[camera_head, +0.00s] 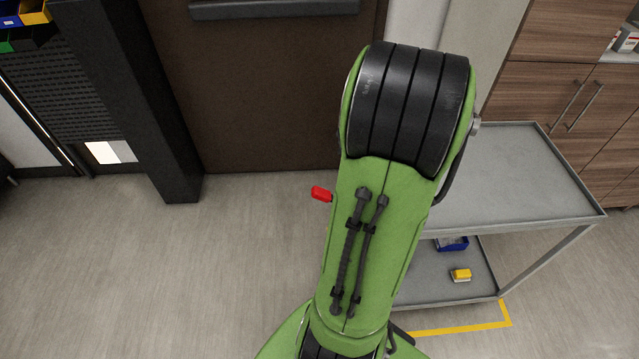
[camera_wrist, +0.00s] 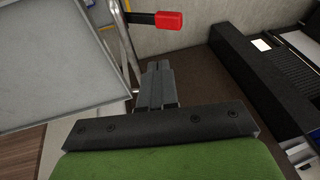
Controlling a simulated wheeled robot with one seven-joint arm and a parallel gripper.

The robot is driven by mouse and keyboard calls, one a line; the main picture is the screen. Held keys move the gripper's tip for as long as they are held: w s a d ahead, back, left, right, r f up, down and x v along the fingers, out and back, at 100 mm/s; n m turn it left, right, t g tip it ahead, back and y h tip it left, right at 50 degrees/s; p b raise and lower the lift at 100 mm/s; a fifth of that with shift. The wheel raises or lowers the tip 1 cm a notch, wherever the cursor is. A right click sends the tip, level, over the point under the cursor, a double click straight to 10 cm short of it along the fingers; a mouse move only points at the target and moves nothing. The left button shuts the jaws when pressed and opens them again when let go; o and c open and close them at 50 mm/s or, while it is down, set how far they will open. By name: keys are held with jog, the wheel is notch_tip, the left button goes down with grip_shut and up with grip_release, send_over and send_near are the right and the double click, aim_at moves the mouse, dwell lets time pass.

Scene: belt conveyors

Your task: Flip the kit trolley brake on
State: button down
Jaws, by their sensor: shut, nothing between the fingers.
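The kit trolley (camera_head: 520,170) is a grey two-shelf cart to the right of my green arm in the head view. Its top also shows at the left of the wrist view (camera_wrist: 60,60). The brake lever's red grip (camera_head: 321,194) sticks out left from behind my arm. In the wrist view the red grip (camera_wrist: 168,20) sits on a dark lever pointing right from the trolley's frame. My gripper (camera_wrist: 156,68) is shut and empty, its tips below the lever in that picture. I cannot tell whether they touch it. My arm hides the gripper and lever base in the head view.
A blue bin (camera_head: 452,244) and a yellow box (camera_head: 461,275) sit on the lower shelf. Yellow tape (camera_head: 465,328) marks the floor by the trolley. Wooden cabinets (camera_head: 560,75) stand behind it. A dark post (camera_head: 150,110) stands at left, with clear floor before it.

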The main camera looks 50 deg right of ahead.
jog(key=shift+f, duration=0.1)
jog(key=b, duration=0.1)
send_near(320, 192)
jog(key=d+f, duration=0.3)
jog(key=shift+w+a+f, duration=0.2)
jog(key=shift+w+f, duration=0.1)
jog(key=shift+f, duration=0.3)
jog(key=shift+w+a+f, duration=0.2)
jog(key=shift+w+f, duration=0.1)
jog(key=shift+f, duration=0.25)
jog(key=shift+w+a+f, duration=0.15)
jog(key=shift+w+f, duration=0.15)
jog(key=shift+f, duration=0.3)
jog(key=shift+w+a+b, duration=0.1)
jog(key=shift+b, duration=0.25)
jog(key=shift+w+a+f+g+h+b, duration=0.5)
jog(key=shift+f+b, duration=0.1)
jog(key=shift+b, duration=0.3)
notch_tip(320, 192, down, 9)
jog(key=w+a+n+g+h+b, duration=0.1)
jog(key=w+a+g+h+b, duration=0.1)
jog(key=g+h+b, duration=0.3)
jog(key=g+b, duration=0.1)
jog(key=b, duration=0.2)
jog(key=shift+w+a+n+h+b, duration=0.3)
jog(key=shift+w, duration=0.1)
jog(key=shift+a+f, duration=0.1)
jog(key=shift+a, duration=0.05)
